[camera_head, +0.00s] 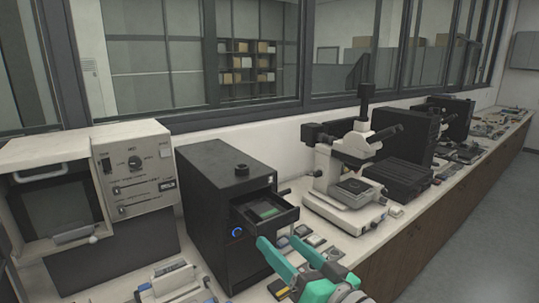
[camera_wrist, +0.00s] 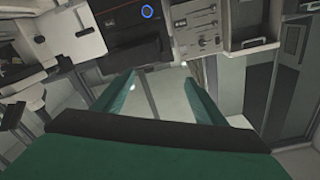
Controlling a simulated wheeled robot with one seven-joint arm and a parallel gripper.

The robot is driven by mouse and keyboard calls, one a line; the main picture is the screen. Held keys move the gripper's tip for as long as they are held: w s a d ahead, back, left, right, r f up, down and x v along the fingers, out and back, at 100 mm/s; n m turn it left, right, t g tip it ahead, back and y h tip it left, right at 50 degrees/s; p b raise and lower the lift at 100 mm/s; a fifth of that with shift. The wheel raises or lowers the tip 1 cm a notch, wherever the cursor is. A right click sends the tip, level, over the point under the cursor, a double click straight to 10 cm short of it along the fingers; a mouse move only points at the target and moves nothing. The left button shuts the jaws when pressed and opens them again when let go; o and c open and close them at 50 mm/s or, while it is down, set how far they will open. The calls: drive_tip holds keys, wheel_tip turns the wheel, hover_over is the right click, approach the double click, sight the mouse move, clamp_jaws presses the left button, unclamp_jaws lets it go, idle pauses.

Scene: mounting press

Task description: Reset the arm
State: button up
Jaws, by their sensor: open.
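My gripper (camera_head: 279,241) is in the lower middle of the head view, with its two teal fingers apart and nothing seen between them. It is in front of the black press box (camera_head: 205,205), near its pulled-out drawer (camera_head: 285,218). A green piece (camera_head: 264,210) lies in the drawer. A blue ring (camera_head: 237,232) shows on the box front. In the wrist view my gripper (camera_wrist: 160,79) is also open and empty, and the black box (camera_wrist: 125,30) with its blue ring (camera_wrist: 147,12) is beyond the fingertips.
A beige machine with a control panel (camera_head: 133,165) stands at the left. A microscope (camera_head: 350,160) stands right of the press. Small items lie on the bench around my gripper. The floor (camera_head: 480,200) at the right is clear.

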drive_tip(key=s+a+f+m+t+h, duration=0.1)
drive_tip(key=s+f+m+h, duration=0.2)
drive_tip(key=f, duration=0.7)
drive_tip(key=s+f+m+t+h, duration=0.1)
drive_tip(key=s+f+m+h, duration=0.25)
drive_tip(key=f, duration=0.65)
drive_tip(key=s+a+f+m+h, duration=0.1)
drive_tip(key=s+f+m+h, duration=0.2)
drive_tip(key=f, duration=0.7)
drive_tip(key=s+f+n, duration=0.3)
drive_tip(key=s, duration=1)
drive_tip(key=s+a+f+n+g, duration=0.1)
drive_tip(key=s+f+n, duration=0.2)
drive_tip(key=s, duration=1.1)
drive_tip(key=shift+s+a+f+n+g+h, duration=0.15)
drive_tip(key=shift+s+f+n+g+h, duration=0.2)
drive_tip(key=shift+n, duration=0.3)
